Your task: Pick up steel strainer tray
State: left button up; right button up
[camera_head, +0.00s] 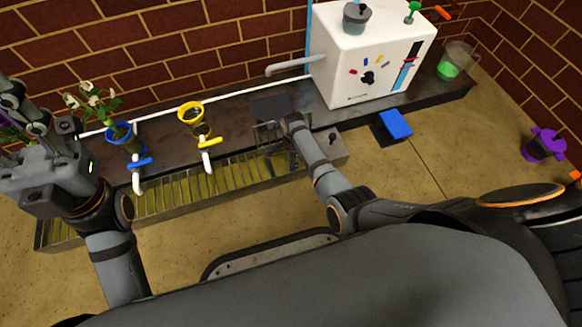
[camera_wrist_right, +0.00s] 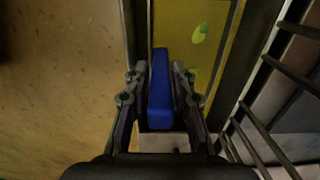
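The long steel strainer tray (camera_head: 190,190) with yellowish slats runs along the front of the dark counter in the head view. My right gripper (camera_head: 272,145) is low over the tray's right end, partly hidden by its own arm. In the right wrist view, the fingers of my right gripper (camera_wrist_right: 159,82) stand on both sides of a narrow blue bar (camera_wrist_right: 160,90). Whether they touch it is unclear. My left gripper (camera_head: 25,115) is raised at the far left, left of the tray, with its fingertips partly out of frame.
A blue pot (camera_head: 121,145) with white flowers and a yellow pot (camera_head: 191,115) stand behind the tray. Blue (camera_head: 139,163) and yellow (camera_head: 209,142) taps rise near them. A white machine (camera_head: 365,60) stands on the counter's right. A purple pot (camera_head: 545,145) is far right.

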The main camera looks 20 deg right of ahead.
jog(key=shift+f, duration=0.35)
jog(key=shift+c, duration=0.2)
grip_shut()
jog(key=shift+r, duration=0.1)
